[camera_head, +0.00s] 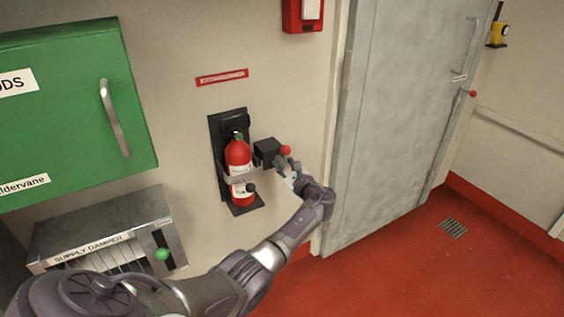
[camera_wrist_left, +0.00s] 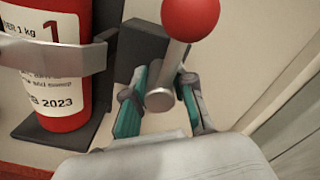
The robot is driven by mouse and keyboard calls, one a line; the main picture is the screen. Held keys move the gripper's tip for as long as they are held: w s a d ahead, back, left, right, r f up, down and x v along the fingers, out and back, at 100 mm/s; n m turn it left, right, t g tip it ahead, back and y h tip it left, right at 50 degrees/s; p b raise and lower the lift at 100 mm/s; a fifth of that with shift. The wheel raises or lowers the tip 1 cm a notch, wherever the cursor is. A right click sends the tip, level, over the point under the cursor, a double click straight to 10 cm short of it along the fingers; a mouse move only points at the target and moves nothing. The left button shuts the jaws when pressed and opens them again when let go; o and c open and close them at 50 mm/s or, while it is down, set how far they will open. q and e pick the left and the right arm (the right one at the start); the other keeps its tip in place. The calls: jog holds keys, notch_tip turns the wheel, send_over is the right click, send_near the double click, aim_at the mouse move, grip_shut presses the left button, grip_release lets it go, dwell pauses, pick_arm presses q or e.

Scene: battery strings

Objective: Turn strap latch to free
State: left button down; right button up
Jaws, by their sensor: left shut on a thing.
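The strap latch is a lever with a red ball end (camera_head: 286,150), beside the extinguisher's bracket in the head view. In the left wrist view its grey metal shaft (camera_wrist_left: 166,80) rises to a large red ball at the top. My left gripper (camera_head: 284,166) is shut on the latch lever, with its two teal-padded fingers (camera_wrist_left: 158,100) on either side of the shaft. A red fire extinguisher (camera_head: 238,157) stands upright in a black wall bracket (camera_head: 216,135). A metal strap (camera_wrist_left: 50,57) runs across its front. My right gripper is not in view.
A green cabinet (camera_head: 70,130) and a supply damper box (camera_head: 105,225) with a green knob are at the left. A grey door (camera_head: 395,120) stands right of the extinguisher. The red floor (camera_head: 400,275) in front of the door is clear.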

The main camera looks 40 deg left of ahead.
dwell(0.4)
pick_arm(q)
jog(key=c, duration=1)
grip_release()
jog(key=shift+o, duration=0.2)
jog(key=v, duration=1.2)
jog(key=shift+f, duration=0.1)
